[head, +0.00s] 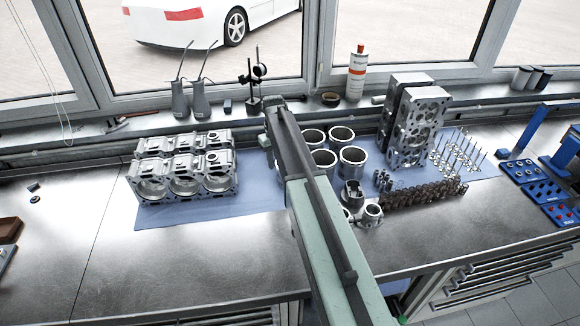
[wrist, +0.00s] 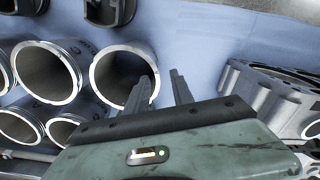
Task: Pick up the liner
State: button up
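Several grey metal liners stand upright with open tops on a blue mat; in the head view one is the front right liner (head: 352,161). In the wrist view the nearest liner (wrist: 117,76) is just left of my gripper (wrist: 160,76). My gripper is open, its two fingers apart with nothing held. The left finger overlaps this liner's opening at its right rim, and the right finger is outside it over the mat. I cannot tell whether the finger is inside or above the bore. My arm hides the fingers in the head view.
An engine block (head: 185,180) with three bores sits left of my arm. Right of the liners stand a cylinder head (head: 415,125), a row of dark springs (head: 425,193) and upright valves (head: 460,150).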

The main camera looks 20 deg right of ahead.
jog(key=shift+w+f+b, duration=0.2)
jog(key=shift+f+b, duration=0.25)
jog(key=shift+f, duration=0.3)
jog(key=shift+w+f, duration=0.1)
jog(key=shift+f, duration=0.15)
jog(key=f+b, duration=0.5)
jog(key=s+f+b, duration=0.1)
jog(key=f+b, duration=0.1)
jog(key=b, duration=0.1)
jog(key=shift+d+f, duration=0.35)
jog(key=shift+r, duration=0.2)
grip_shut()
